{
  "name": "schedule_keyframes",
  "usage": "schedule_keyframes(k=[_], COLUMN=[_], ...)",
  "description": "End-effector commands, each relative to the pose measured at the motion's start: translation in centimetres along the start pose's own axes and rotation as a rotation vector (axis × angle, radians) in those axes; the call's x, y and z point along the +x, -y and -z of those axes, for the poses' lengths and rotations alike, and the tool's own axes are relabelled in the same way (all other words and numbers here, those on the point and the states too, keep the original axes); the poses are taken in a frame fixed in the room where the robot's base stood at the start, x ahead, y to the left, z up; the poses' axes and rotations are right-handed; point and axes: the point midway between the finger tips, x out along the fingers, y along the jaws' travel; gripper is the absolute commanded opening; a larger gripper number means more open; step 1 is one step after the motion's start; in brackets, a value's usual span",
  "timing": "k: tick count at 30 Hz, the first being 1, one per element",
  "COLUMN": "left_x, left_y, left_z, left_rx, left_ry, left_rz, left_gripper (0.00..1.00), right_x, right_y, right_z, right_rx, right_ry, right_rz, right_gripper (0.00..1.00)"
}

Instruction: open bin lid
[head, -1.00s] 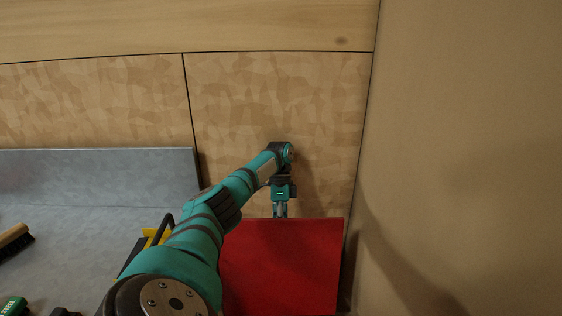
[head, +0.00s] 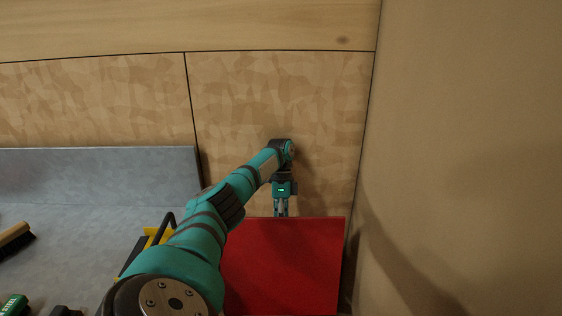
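The red bin lid (head: 285,268) is a flat panel at the bottom centre of the head view, in front of the tan wall. The body of the bin is not visible under it. My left arm reaches in from the lower left. Its gripper (head: 281,209) points down at the lid's far edge, left of that edge's middle. The fingers look close together and their tips meet the edge line; whether they grip or touch the lid cannot be told. My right gripper is not in view.
A grey worktop (head: 90,235) with a raised back lies on the left. A brush (head: 15,240) lies on it. A yellow item (head: 153,237) is partly hidden behind my arm. A tan vertical panel (head: 470,150) stands close on the right of the lid.

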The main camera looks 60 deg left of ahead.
Motion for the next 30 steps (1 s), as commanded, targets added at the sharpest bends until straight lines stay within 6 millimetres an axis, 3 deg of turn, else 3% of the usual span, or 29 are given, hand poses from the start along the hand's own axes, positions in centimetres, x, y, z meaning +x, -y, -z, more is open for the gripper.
schedule_keyframes(k=[5, 21, 30], left_x=[-0.5, -7.2, -8.8], left_y=[-0.2, -3.4, -4.2], left_z=[0.0, 0.0, 0.0], left_rx=[0.001, 0.000, 0.000], left_ry=[0.000, -0.001, 0.000], left_rz=[0.000, 0.002, 0.000], left_gripper=[0.36, 0.36, 0.36], right_x=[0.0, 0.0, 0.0], right_y=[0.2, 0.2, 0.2], right_z=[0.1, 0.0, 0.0], right_rx=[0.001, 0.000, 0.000], right_ry=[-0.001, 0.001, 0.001], right_rz=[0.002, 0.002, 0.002], right_gripper=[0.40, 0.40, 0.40])
